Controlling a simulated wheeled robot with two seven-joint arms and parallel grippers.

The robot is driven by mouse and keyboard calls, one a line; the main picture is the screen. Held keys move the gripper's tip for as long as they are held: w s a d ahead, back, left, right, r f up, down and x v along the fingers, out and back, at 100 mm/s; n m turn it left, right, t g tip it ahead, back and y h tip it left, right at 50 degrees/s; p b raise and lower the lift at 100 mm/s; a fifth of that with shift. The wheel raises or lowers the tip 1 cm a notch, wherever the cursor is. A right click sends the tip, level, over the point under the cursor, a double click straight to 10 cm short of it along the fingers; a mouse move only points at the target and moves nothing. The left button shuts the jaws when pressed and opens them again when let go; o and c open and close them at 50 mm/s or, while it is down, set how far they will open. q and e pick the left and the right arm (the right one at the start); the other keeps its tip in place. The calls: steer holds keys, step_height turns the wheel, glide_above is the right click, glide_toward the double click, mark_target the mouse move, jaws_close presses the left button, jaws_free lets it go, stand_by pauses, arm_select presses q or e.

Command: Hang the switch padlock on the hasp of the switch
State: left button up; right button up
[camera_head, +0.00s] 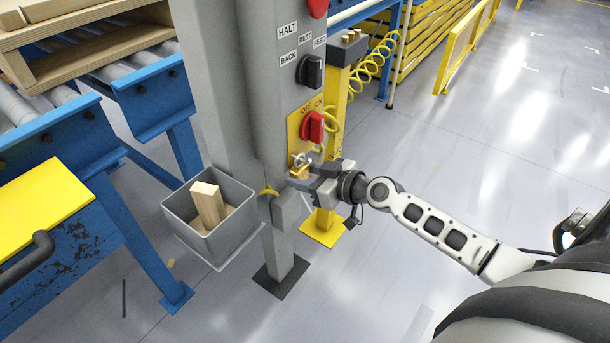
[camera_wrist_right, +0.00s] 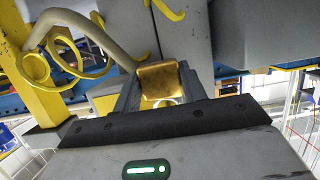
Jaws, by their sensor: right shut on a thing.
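The red switch (camera_head: 313,126) sits on a yellow plate (camera_head: 294,133) marked OFF and ON, on the side of the grey control post. The brass padlock (camera_head: 298,172) is just below this plate, with its metal shackle upward. My right gripper (camera_head: 303,178) is shut on the padlock body from the right. In the right wrist view the brass body (camera_wrist_right: 160,80) sits between the two fingers (camera_wrist_right: 163,88). Part of the shackle shows below it there. The hasp is too small to make out, so I cannot tell whether the shackle touches it. My left gripper is not in view.
A grey bin (camera_head: 212,246) with wood blocks hangs left of the post. A black selector knob (camera_head: 310,71) is above the switch. A yellow post (camera_head: 331,130) with a coiled hose stands close behind. Roller conveyors fill the left; the floor at right is clear.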

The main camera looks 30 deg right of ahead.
steer(key=o, duration=1)
